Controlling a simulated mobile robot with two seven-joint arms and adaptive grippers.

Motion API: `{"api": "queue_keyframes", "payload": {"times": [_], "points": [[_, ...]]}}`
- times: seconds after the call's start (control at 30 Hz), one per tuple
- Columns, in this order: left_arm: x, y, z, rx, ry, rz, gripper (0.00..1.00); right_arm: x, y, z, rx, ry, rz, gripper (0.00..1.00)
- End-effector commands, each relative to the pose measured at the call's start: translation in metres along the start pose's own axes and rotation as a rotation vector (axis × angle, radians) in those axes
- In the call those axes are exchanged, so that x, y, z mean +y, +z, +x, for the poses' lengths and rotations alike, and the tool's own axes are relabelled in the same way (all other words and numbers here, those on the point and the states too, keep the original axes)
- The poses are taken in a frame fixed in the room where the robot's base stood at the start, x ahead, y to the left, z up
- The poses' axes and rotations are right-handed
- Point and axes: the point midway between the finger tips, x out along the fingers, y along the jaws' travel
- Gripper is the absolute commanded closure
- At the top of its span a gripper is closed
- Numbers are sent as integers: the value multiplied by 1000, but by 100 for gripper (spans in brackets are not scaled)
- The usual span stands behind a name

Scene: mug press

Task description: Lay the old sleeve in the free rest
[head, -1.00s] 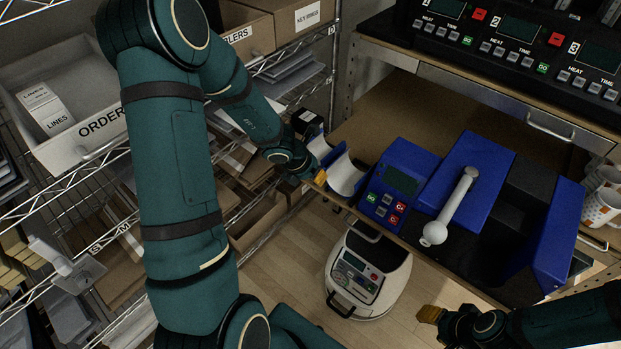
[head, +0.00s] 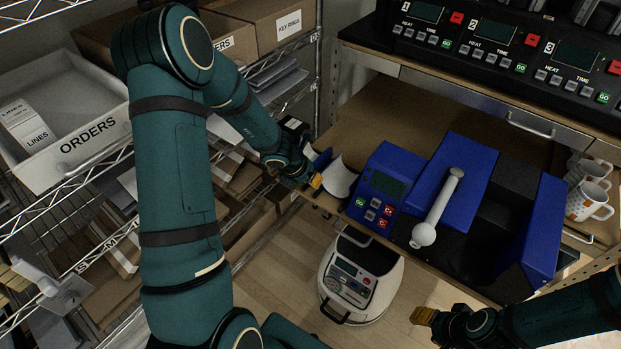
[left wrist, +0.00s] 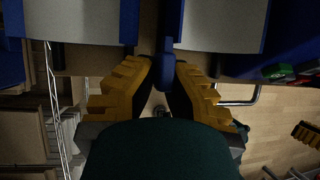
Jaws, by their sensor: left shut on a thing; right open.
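My left gripper (head: 315,181) is at the left end of the wooden counter. It is shut on a narrow blue part (left wrist: 166,62), which I take for the old sleeve's edge or tab. Most of the sleeve is hard to separate from what lies behind it. In the left wrist view a pale grey curved surface (left wrist: 225,25) lies right of the blue part and another (left wrist: 90,22) lies left of it. In the head view a pale curved piece (head: 340,178) shows just right of the gripper. I cannot tell which is the free rest. My right gripper (head: 424,316) is open and empty at lower right.
The blue press (head: 455,180) with its white-knobbed lever stands right of the left gripper. Mugs (head: 588,201) stand at the far right. A white machine (head: 358,278) sits on the floor below the counter. Wire shelves with an orders tray (head: 95,150) are at left.

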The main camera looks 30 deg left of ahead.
Motion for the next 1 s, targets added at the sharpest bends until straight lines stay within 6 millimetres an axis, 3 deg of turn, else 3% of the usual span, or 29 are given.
{"api": "queue_keyframes", "payload": {"times": [0.33,0.43,0.67,0.7,0.8,0.83,1.0], "points": [[0,0,0,-2,0,0,100,0,0,1,1,0,0,53],[0,0,0,-2,0,0,62,0,0,1,1,0,0,53],[0,0,0,-1,0,0,61,0,0,1,1,0,0,53],[0,-1,1,1,0,0,40,0,0,1,1,0,0,53],[0,-1,1,1,0,0,5,0,0,1,1,0,0,53],[0,-1,1,1,0,0,0,0,0,1,1,0,0,53],[0,0,1,0,0,0,0,0,0,1,1,0,0,53]]}}
